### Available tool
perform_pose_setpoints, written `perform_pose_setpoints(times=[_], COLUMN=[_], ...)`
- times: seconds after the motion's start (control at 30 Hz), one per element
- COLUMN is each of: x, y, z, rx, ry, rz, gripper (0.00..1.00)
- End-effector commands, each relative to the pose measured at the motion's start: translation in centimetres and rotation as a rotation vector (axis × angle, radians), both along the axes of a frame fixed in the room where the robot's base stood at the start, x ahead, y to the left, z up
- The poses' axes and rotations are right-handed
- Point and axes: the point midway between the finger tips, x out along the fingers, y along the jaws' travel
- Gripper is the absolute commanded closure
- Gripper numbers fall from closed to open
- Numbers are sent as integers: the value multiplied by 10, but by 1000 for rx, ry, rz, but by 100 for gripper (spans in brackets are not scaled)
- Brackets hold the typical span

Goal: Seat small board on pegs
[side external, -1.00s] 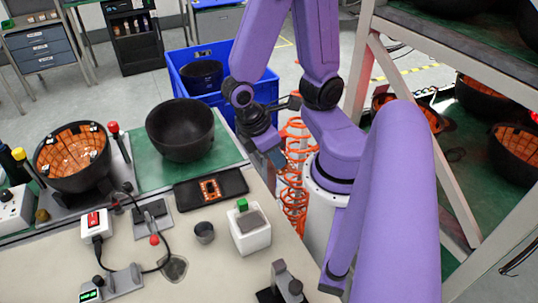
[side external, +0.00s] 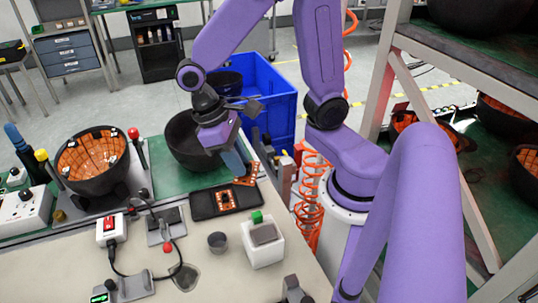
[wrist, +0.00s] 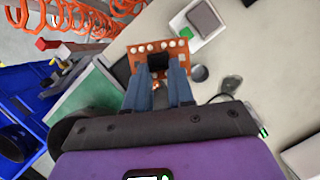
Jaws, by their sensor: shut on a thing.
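My gripper (side external: 238,168) is shut on a small orange board (side external: 247,175), which it holds above the bench to the right of the black bowl. In the wrist view my gripper (wrist: 160,72) has its two blue fingers at the edge of the orange board (wrist: 168,46), which shows a row of pale round spots and a dark patch. A black tray (side external: 200,208) lies on the bench just below and left of the held board. A second orange piece (side external: 225,201) with a dark centre lies in the tray. I cannot make out any pegs clearly.
A black bowl (side external: 182,140) stands on the green mat (side external: 160,180), close behind my gripper. An orange-lined bowl (side external: 92,160) stands at left. A white box (side external: 264,252) with a green top part and a grey cup (side external: 217,242) stand in front of the tray. A blue bin (side external: 280,100) is behind.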

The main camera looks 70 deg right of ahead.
Motion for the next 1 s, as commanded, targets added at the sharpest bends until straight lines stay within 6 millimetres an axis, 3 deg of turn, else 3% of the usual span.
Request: perform_pose_setpoints(times=[0.3, 0.6, 1.0], x=[78, 151, 206], y=[38, 57, 62], z=[0, -3, -6], rx=[5, 10, 18], ry=[-10, -6, 6], rz=[-374, -713, -974], gripper=[100, 100, 100])
